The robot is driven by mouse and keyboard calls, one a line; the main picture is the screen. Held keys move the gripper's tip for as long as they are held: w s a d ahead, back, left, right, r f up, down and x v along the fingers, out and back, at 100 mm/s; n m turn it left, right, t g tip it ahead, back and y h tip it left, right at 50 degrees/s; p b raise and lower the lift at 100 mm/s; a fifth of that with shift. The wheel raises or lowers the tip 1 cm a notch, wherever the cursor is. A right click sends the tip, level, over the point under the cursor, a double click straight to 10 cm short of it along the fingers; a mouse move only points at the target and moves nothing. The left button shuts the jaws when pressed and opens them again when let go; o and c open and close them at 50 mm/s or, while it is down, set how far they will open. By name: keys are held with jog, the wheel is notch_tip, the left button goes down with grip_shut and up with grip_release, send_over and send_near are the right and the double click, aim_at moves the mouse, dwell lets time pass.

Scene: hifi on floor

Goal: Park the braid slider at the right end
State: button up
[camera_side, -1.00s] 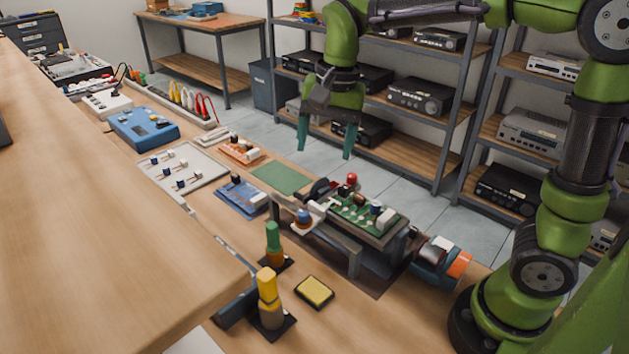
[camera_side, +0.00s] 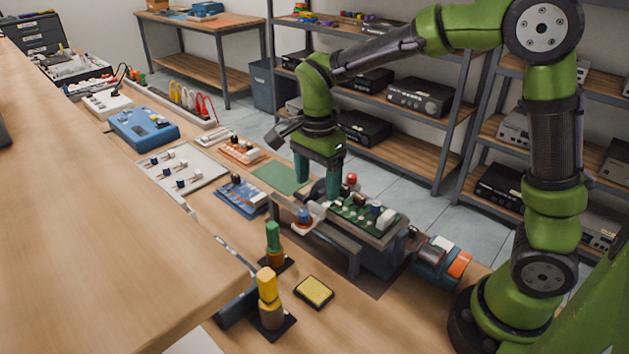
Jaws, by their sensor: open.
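My gripper (camera_side: 318,186) is open, pointing down, with its teal fingers spread at the left end of the green circuit board (camera_side: 352,212). Its fingertips are near a dark rounded part there, and I cannot tell whether they touch anything. A grey rail (camera_side: 338,240) runs along the front of the board's stand. A small pale piece with a blue top (camera_side: 304,217) is at the rail's left part. I cannot tell for sure which part is the braid slider.
A red ball-topped part (camera_side: 351,179) stands close right of my gripper. A green mat (camera_side: 282,177) lies left of it. Green (camera_side: 274,240) and yellow (camera_side: 267,288) handled tools stand in front, beside a yellow sponge (camera_side: 314,292). A motor-like blue unit (camera_side: 436,262) is at the right.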

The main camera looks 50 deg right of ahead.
aim_at(316, 205)
jog(key=shift+f, duration=2.7)
grip_shut()
jog(key=shift+w, duration=0.15)
